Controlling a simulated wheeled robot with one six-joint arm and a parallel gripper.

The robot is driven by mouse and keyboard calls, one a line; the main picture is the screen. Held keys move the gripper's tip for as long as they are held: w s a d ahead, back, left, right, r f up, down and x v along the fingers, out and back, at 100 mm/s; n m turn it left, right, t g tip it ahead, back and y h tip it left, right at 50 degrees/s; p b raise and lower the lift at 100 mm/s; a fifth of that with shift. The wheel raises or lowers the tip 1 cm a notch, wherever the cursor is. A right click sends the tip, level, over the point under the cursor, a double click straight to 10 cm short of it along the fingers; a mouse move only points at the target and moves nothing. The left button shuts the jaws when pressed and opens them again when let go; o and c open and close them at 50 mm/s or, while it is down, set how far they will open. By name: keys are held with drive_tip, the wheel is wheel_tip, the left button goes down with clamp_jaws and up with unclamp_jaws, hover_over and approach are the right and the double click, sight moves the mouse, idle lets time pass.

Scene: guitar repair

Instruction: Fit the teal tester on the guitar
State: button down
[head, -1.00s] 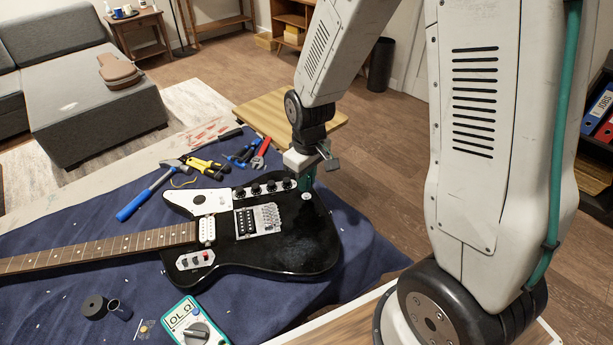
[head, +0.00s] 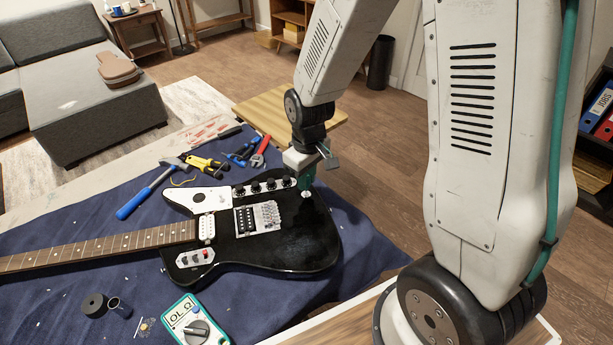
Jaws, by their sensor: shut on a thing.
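The black electric guitar (head: 295,240) lies face up on a dark blue cloth, its neck running to the left. My gripper (head: 308,166) points down over the upper right edge of the guitar body, beyond the row of black knobs. It is shut on the teal tester (head: 306,178), which hangs below the jaws. The tester's lower end is at a small round pale fitting (head: 306,193) on the guitar. Whether the two touch or are fully joined I cannot tell from this view.
A teal multimeter (head: 195,322) reading "OL Ω" lies at the front of the cloth (head: 90,250), with dark round containers (head: 95,305) to its left. A hammer (head: 148,195), pliers (head: 207,164) and other tools lie behind the guitar. A wooden table (head: 285,112) stands beyond.

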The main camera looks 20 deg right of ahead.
drive_tip(key=shift+f, duration=0.75)
idle(0.5)
drive_tip(key=c, duration=0.7)
unclamp_jaws()
drive_tip(key=shift+r, duration=0.1)
drive_tip(key=shift+r, duration=3.45)
